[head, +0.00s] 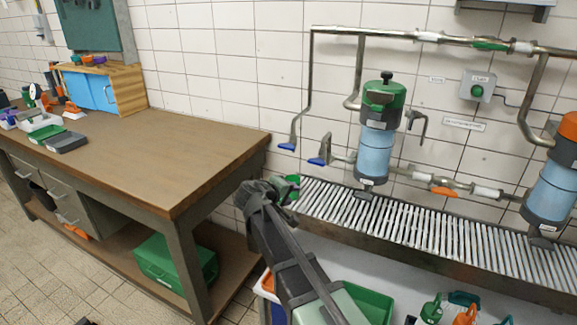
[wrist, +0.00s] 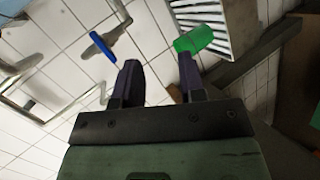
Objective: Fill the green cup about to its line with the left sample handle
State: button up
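The green cup (head: 291,184) is at the left end of the slatted drain rack, partly hidden behind my gripper (head: 268,190). In the wrist view the green cup (wrist: 195,39) lies just beyond the right fingertip, not between the fingers; I cannot tell whether they touch. My gripper (wrist: 158,72) is open, with an empty gap. The left sample handle (head: 287,146) is blue, at the end of the left thin pipe, above the cup. A second blue handle (head: 317,162) sits to its right. One blue handle (wrist: 103,47) shows in the wrist view; I cannot tell which.
The slatted drain rack (head: 420,225) runs along the wall below a blue tank (head: 375,150) and pipes. A wooden workbench (head: 150,150) stands at left, with its corner near my arm. A green bin (head: 365,303) and several bottles are below the rack.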

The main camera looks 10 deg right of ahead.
aim_at(285, 148)
jog(key=w+a+r+n+t+h, duration=0.1)
jog(key=w+a+r+n+t, duration=0.35)
jog(key=w+r+t, duration=0.35)
jog(key=shift+n+g, duration=0.35)
jog(key=shift+g, duration=0.45)
jog(key=x, duration=1.2)
jog(key=shift+s+d+f+p, duration=0.25)
jog(key=shift+f+p, duration=0.05)
grip_shut()
